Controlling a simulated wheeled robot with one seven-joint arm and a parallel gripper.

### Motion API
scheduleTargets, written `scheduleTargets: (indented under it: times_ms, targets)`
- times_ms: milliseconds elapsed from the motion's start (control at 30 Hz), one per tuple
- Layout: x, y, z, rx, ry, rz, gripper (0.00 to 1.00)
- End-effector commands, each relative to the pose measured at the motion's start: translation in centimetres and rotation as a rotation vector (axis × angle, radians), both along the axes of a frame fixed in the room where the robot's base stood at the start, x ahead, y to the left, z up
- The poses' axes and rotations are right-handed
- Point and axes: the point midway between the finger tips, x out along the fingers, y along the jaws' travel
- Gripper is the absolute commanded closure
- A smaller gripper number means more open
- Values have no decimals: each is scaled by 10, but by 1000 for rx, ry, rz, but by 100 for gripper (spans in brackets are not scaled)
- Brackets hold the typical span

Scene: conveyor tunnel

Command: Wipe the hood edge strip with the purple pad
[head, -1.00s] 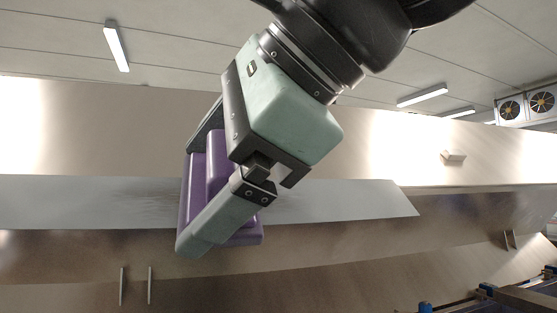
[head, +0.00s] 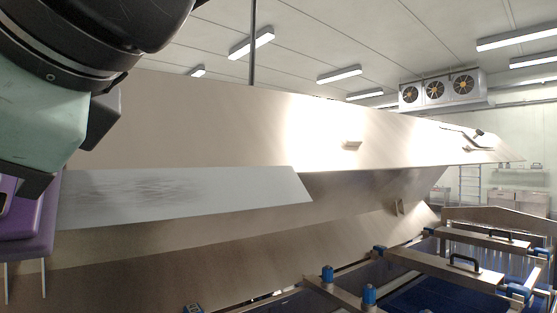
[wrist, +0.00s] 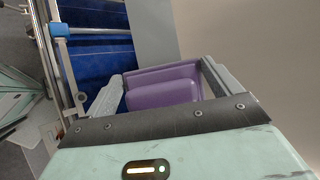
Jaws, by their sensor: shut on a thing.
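The purple pad (head: 32,218) shows at the left edge of the head view, partly cut off. It also shows in the wrist view (wrist: 165,94), between the two fingers of my gripper (wrist: 163,88), which is shut on it. The hood edge strip (head: 240,190) is a flat pale grey band along the hood, ending in a slanted tip on the right. Dark streaky smudges (head: 145,187) lie on its left part, just right of the pad. The pad overlaps the strip's left side in the picture; I cannot tell whether they touch.
A conveyor with blue belting (head: 420,300), metal crossbars and black handles (head: 478,265) lies at the lower right. Fans (head: 436,91) hang at the back.

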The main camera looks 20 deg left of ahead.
Motion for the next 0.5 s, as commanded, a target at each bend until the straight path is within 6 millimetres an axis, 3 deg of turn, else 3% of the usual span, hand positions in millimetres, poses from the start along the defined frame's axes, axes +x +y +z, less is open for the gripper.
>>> scheduleTargets:
  times_ms: [300, 500]
  targets:
    - [-20, 17, -2, -1, 1, 3, 37]
    - [-23, 19, -1, -1, 2, 1, 37]
